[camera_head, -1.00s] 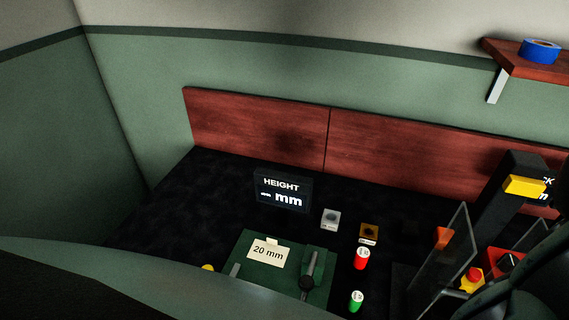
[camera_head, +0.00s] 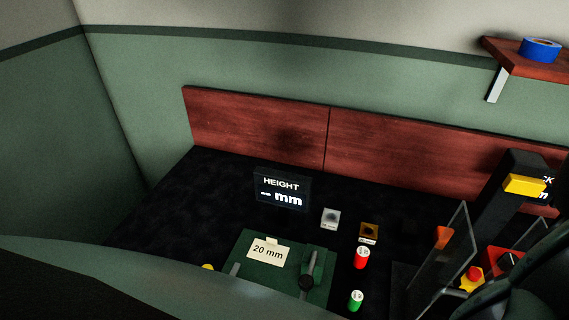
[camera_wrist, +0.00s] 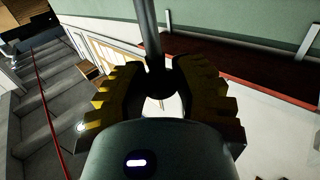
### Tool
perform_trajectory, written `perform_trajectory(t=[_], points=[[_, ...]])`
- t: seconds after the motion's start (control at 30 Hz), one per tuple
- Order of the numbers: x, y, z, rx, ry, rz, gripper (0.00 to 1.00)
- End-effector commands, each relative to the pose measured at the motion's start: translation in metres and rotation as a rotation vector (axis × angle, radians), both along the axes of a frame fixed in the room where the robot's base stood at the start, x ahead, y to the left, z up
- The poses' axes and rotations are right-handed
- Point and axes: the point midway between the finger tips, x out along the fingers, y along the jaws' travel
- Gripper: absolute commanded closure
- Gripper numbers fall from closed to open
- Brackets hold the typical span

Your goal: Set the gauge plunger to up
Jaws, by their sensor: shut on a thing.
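The gauge stands on a green base (camera_head: 240,255) at the bottom of the head view, with a label reading 20 mm. I cannot tell from this view whether that rod is part of the gauge. I cannot make out the gripper's fingers in the head view.
A HEIGHT display (camera_head: 281,191) showing a dash and mm stands behind the gauge. A clear panel (camera_head: 440,250) and a dark post with a yellow block (camera_head: 525,185) stand farther right.

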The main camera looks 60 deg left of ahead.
Motion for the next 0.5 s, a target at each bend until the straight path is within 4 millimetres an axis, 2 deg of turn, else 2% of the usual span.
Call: perform_trajectory(t=[0.27,0.5], points=[[0.000,0.000,0.004,0.000,-0.002,0.001,1.00],[0.000,0.000,0.033,0.000,-0.002,0.002,1.00]])
